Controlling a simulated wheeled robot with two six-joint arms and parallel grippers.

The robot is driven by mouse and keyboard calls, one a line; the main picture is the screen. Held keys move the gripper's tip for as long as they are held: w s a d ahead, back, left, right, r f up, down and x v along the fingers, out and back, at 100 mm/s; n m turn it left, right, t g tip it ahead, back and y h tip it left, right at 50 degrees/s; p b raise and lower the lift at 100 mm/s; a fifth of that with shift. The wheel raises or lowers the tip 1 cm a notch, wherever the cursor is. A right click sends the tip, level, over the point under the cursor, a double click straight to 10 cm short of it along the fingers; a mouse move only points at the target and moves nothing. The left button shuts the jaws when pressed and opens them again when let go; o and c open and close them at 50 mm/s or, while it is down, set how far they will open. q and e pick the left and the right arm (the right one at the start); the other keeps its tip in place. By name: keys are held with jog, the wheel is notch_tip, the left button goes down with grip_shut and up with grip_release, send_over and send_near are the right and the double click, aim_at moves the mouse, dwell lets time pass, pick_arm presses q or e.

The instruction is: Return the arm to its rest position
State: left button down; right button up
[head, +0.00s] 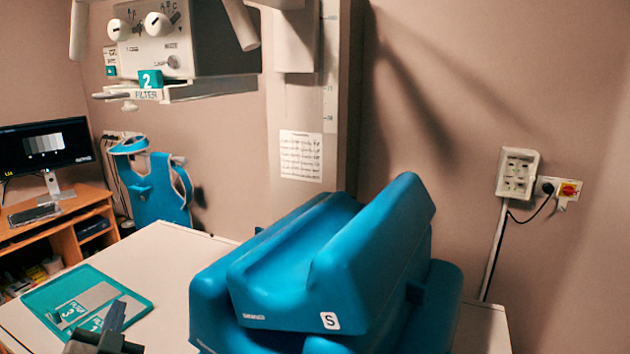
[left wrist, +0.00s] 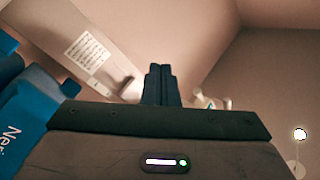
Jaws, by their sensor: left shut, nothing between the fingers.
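My left gripper (head: 114,316) shows at the bottom left of the head view, in front of the teal tray. In the left wrist view its two dark fingers (left wrist: 160,80) are together, with nothing between them. Only the end of this arm shows; the rest is out of the picture. My right gripper is in neither view.
Stacked blue positioning cushions (head: 290,308) fill the middle of the pale table (head: 168,253). The teal tray (head: 142,296) holds flat plates near the table's left side. The scanner head (head: 170,45) hangs above. A desk with a monitor (head: 42,146) stands left.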

pick_arm(q)
jog(key=s+d+f+n+g, duration=0.15)
jog(key=s+f+g, duration=0.3)
jog(key=f, duration=0.45)
jog(key=s+f+n+g, duration=0.2)
jog(key=s+f+g, duration=0.25)
jog(key=f, duration=0.45)
jog(key=s+d+f+g+h, duration=0.25)
jog(key=s+f+g, duration=0.2)
jog(key=s, duration=0.45)
jog(key=s+d+f+g+h, duration=0.1)
jog(key=s+d+f+g, duration=0.25)
jog(key=s+f, duration=0.4)
notch_tip(320, 180, down, 30)
jog(key=s+a, duration=0.1)
jog(key=a, duration=0.1)
jog(key=s+a+f+g, duration=0.1)
jog(key=s+f, duration=1.7)
jog(key=shift+s+a+f+n, duration=0.15)
jog(key=shift+s+a+n, duration=0.15)
jog(key=shift+n, duration=0.15)
